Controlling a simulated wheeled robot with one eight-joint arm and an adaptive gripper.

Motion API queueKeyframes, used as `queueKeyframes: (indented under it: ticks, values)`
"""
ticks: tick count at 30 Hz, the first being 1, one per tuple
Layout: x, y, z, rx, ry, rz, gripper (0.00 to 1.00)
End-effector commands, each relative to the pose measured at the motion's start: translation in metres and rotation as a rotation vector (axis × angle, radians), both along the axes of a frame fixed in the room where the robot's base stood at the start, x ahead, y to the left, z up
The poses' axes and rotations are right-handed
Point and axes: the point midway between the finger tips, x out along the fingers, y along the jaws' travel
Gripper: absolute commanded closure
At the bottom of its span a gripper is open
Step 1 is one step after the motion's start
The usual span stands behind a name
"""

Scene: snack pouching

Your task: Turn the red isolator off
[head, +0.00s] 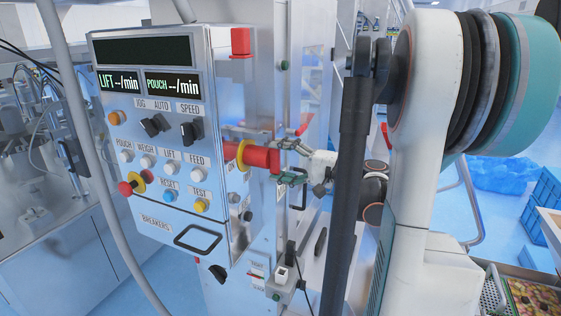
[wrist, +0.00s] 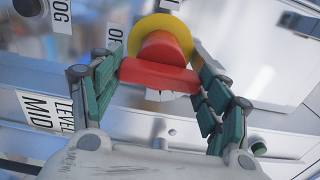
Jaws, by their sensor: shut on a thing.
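The red isolator (head: 262,158) is a red handle on a yellow round plate on the right side face of the control box. In the wrist view the red isolator (wrist: 160,76) shows its handle bar lying nearly crosswise, tilted slightly down to the right, with the yellow disc behind. My gripper (head: 288,163) is at the handle from the right. In the wrist view my gripper (wrist: 158,62) has its green-padded fingers on either side of the handle, shut on it. A label beginning "OF" is partly visible beside the disc; part of it is hidden by a finger.
The control box (head: 130,215) carries knobs, several buttons and a red emergency stop (head: 126,188) on a yellow ring. A red block (head: 240,41) sits on its upper right edge. A metal post and clear door stand close behind my gripper. Blue crates (head: 545,205) are at far right.

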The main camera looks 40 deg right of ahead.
Motion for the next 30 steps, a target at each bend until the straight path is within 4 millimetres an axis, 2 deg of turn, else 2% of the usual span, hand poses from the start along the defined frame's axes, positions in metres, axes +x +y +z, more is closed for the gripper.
queueKeyframes:
  ticks: [1, 3, 4, 17, 23, 30]
  values:
    - [0.0, 0.0, 0.0, 0.002, 0.001, 0.0, 0.28]
    - [0.0, 0.0, 0.0, 0.002, 0.001, 0.0, 0.12]
    - [0.0, 0.0, 0.0, 0.001, 0.0, 0.0, 0.1]
    - [-0.002, -0.001, 0.0, 0.0, 0.0, -0.001, 0.1]
    - [-0.026, -0.012, 0.0, 0.0, 0.0, -0.004, 0.1]
    - [-0.072, -0.032, 0.0, 0.0, 0.0, -0.006, 0.1]
